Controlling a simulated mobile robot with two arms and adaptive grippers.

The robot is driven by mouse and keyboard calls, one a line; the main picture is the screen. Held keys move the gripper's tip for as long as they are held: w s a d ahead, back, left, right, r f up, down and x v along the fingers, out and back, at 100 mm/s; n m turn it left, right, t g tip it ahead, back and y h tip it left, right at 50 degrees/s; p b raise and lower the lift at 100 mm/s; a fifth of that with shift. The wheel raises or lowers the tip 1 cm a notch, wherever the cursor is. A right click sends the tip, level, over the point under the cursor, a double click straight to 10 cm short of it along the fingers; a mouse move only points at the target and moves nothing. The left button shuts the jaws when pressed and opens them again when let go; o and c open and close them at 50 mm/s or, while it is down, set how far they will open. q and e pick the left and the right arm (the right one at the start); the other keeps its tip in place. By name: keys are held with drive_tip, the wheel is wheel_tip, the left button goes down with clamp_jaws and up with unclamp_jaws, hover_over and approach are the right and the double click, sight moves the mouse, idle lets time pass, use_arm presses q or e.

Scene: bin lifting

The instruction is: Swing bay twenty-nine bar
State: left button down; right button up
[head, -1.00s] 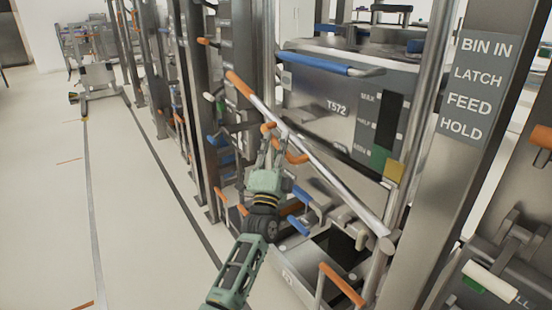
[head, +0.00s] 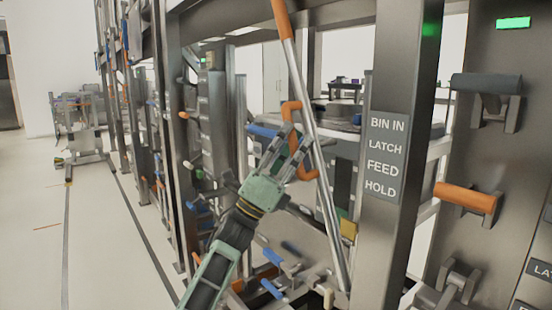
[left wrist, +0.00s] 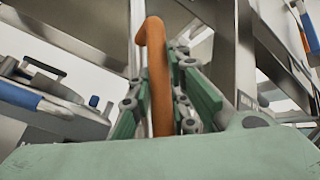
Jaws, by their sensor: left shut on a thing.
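The bay's long silver bar (head: 323,185) stands steep, its orange-gripped upper end at the top edge of the head view and its lower end near the frame post's foot. A bent orange handle (head: 291,106) joins its side. My left gripper (head: 290,148) is shut on this handle, beside the bar. In the left wrist view the orange handle (left wrist: 157,75) runs between the fingers of my left gripper (left wrist: 160,100), its hooked top showing above them. No bay number is readable now. My right gripper is not in view.
A steel post with a sign (head: 385,158) reading BIN IN, LATCH, FEED, HOLD stands just right of the bar. A green light (head: 513,23) glows at upper right. An orange handle (head: 465,198) sticks out beyond the post. Clear floor (head: 100,230) lies left.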

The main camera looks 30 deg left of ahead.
use_arm(q)
drive_tip(key=s+d+r+m+g+h, duration=0.2)
drive_tip(key=s+d+m+g+h, duration=0.1)
drive_tip(key=d+m+g+h, duration=0.3)
drive_tip(key=shift+s+d+r+m, duration=0.2)
drive_tip(key=shift+s+d+m, duration=0.15)
drive_tip(key=shift+d+m, duration=0.95)
drive_tip(key=shift+d+n, duration=0.3)
drive_tip(key=c, duration=1.6)
unclamp_jaws()
drive_tip(key=shift+c, duration=0.2)
drive_tip(key=v, duration=1.2)
drive_tip(key=shift+a, duration=0.15)
drive_tip(key=shift+r, duration=0.15)
